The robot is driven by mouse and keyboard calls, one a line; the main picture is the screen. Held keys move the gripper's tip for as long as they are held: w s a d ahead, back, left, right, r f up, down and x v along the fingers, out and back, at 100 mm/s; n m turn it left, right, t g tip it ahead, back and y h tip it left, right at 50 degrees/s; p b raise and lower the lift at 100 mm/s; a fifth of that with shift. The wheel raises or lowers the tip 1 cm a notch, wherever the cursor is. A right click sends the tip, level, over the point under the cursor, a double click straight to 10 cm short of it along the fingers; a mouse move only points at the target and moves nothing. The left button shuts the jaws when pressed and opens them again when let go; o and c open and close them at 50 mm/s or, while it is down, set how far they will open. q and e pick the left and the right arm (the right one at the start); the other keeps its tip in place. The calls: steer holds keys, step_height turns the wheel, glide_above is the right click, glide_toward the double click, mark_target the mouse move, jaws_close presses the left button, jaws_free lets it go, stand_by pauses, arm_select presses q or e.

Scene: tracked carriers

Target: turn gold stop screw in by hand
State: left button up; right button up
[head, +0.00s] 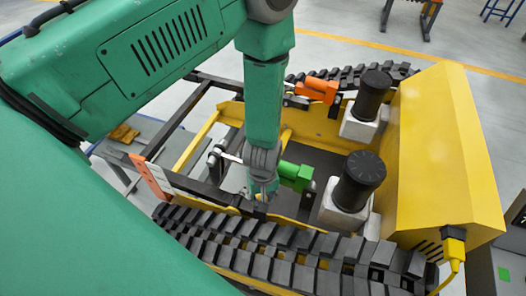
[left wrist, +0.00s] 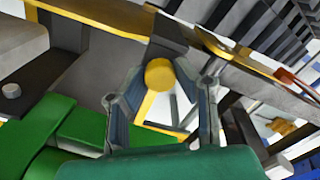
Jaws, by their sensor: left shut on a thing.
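The gold stop screw (left wrist: 159,74) shows in the left wrist view as a round gold head in front of a dark bracket (left wrist: 168,42). My left gripper (left wrist: 163,86) is shut on it, with a grey finger on each side of the head. In the head view my left gripper (head: 262,188) points down into the yellow carrier, between its near track and the green cylinder part (head: 295,177). The screw is hidden by the gripper there. My right gripper is not in view.
The near black track (head: 290,255) runs close beside my left gripper. Two black-capped motors (head: 358,180) and the yellow housing (head: 440,150) stand to the right. An orange part (head: 317,90) sits farther back. A dark open frame lies to the left.

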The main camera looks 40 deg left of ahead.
arm_select(q)
steer(key=m, duration=0.8)
steer(key=shift+w+m, duration=0.1)
steer(key=shift+m, duration=0.3)
steer(key=m, duration=0.9)
steer(key=o, duration=0.9)
